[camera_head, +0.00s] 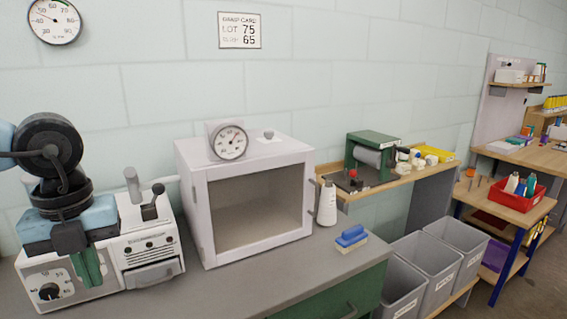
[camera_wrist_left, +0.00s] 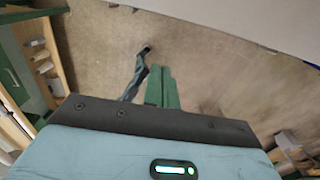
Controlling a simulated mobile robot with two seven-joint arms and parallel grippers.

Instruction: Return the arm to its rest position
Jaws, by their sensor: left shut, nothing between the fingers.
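My left gripper (camera_head: 88,268) hangs at the far left of the head view, in front of a white machine (camera_head: 150,243) with a dial and levers. Its green fingers are together with nothing between them. In the left wrist view the closed green fingers (camera_wrist_left: 160,87) point over a brownish floor. Whether the gripper touches the machine cannot be told. My right gripper is in neither view.
A white cabinet (camera_head: 190,205) with a gauge on top stands on the grey bench (camera_head: 225,292). A thread cone (camera_head: 327,204) and a blue brush (camera_head: 351,237) sit right of it. Grey bins (camera_head: 428,258) and a wooden cart with a red tray (camera_head: 512,197) stand further right.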

